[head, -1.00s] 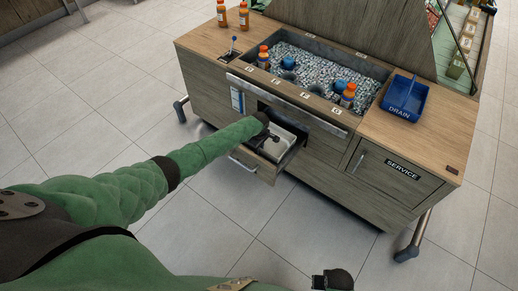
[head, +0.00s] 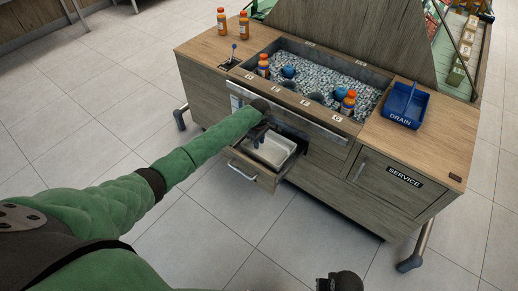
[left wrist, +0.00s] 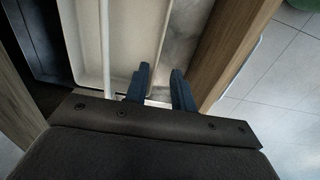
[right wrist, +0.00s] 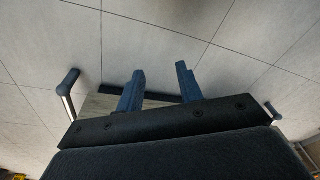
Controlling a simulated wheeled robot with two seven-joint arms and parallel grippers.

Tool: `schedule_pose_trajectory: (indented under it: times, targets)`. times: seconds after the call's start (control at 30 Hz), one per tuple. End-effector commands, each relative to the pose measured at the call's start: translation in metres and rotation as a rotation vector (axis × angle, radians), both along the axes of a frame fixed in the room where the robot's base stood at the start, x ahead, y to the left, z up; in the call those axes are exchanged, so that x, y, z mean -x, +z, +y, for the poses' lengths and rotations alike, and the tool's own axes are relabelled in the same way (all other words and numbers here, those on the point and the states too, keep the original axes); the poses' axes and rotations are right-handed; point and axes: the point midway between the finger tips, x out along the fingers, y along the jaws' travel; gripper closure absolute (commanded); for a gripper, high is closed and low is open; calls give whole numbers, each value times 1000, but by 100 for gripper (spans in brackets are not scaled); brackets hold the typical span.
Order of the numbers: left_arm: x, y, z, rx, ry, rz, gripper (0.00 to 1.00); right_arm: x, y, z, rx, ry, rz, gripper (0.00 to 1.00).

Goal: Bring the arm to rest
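My left arm reaches in from the left in the head view. Its gripper (head: 260,134) is above the left part of the open drawer (head: 250,173). In the left wrist view the left gripper's two blue fingers (left wrist: 160,72) are apart with nothing between them. A white tray (head: 271,151) lies in the drawer; it also shows below the fingers in the left wrist view (left wrist: 128,35). My right gripper (head: 338,283) is at the bottom edge of the head view. In the right wrist view its fingers (right wrist: 160,75) are apart and empty, above the floor.
The wooden cart (head: 420,145) carries an ice bin (head: 325,75) with bottles, a blue drain bin (head: 405,105) and two bottles (head: 221,20) at the back left. A metal rail (head: 290,118) runs above the drawer. The tiled floor in front is clear.

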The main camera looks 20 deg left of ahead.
Motion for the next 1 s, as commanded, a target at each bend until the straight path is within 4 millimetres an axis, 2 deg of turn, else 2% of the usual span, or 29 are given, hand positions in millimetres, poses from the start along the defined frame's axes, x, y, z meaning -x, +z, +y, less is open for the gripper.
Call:
schedule_pose_trajectory:
  times: [0.2,0.73,0.87,1.0]
  targets:
    - [0,10,0,0,0,1,75,0,8,1,-1,0,-1,64]
    - [0,10,0,0,-14,0,75,-1,8,1,-2,0,-2,64]
    - [0,10,0,1,-116,-2,75,-1,8,1,-2,0,-2,64]
    - [-4,10,1,-9,-346,-21,75,-1,8,1,-1,0,-1,64]
